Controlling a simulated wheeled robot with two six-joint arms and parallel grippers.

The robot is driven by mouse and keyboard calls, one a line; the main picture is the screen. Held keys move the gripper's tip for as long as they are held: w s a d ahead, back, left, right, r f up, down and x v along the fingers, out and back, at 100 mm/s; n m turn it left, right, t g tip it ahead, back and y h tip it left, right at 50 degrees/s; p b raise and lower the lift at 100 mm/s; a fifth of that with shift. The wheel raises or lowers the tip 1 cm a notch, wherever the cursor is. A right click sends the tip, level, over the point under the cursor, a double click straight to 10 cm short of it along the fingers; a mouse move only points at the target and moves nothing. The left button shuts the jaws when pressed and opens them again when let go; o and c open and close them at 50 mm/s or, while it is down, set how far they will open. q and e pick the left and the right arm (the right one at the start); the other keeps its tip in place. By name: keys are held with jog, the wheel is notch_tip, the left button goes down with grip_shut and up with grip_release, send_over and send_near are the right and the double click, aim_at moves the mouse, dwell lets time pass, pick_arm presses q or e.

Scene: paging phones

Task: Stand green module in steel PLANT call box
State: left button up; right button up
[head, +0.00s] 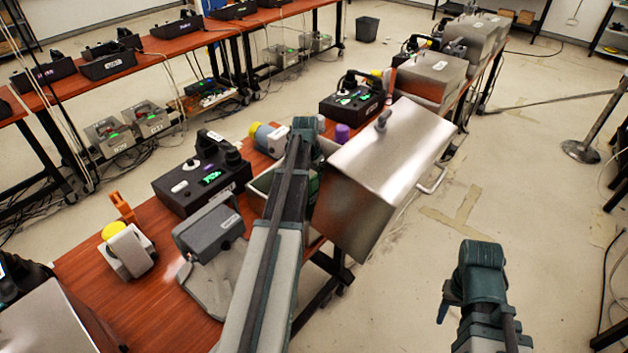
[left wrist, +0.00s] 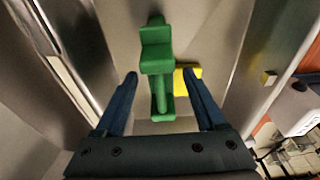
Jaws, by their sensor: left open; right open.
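A green module (left wrist: 157,62), a bar with blocky ends, stands inside a steel-walled box in the left wrist view. My left gripper (left wrist: 160,75) is open, with its blue fingers on either side of the module and a gap visible beside each. A yellow piece (left wrist: 187,78) is just behind the module. In the head view the steel call box (head: 385,150) has its broad lid up at the right. My left arm reaches over it and hides most of the inside; no PLANT label is readable. My right gripper (head: 446,302) is open and empty, low at the right over the floor.
On the red-brown table (head: 85,270) are a grey handset (head: 208,228), a black phone (head: 203,175) and a white unit with a yellow knob (head: 126,248). Another black phone (head: 354,97) and steel boxes (head: 430,77) stand further back. Floor at right is mostly clear.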

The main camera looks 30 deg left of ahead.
pick_arm(q)
jog(key=r+p, duration=0.2)
jog(key=r, duration=0.1)
jog(key=s+r+p, duration=0.1)
jog(key=r+p, duration=0.1)
jog(key=p, duration=0.1)
jog(key=r+p, duration=0.2)
jog(key=r, duration=0.1)
jog(key=shift+s+r+p, duration=0.2)
jog(key=shift+r+p, duration=0.1)
jog(key=shift+r, duration=0.05)
pick_arm(e)
notch_tip(320, 180, up, 9)
jog(key=shift+f, duration=0.15)
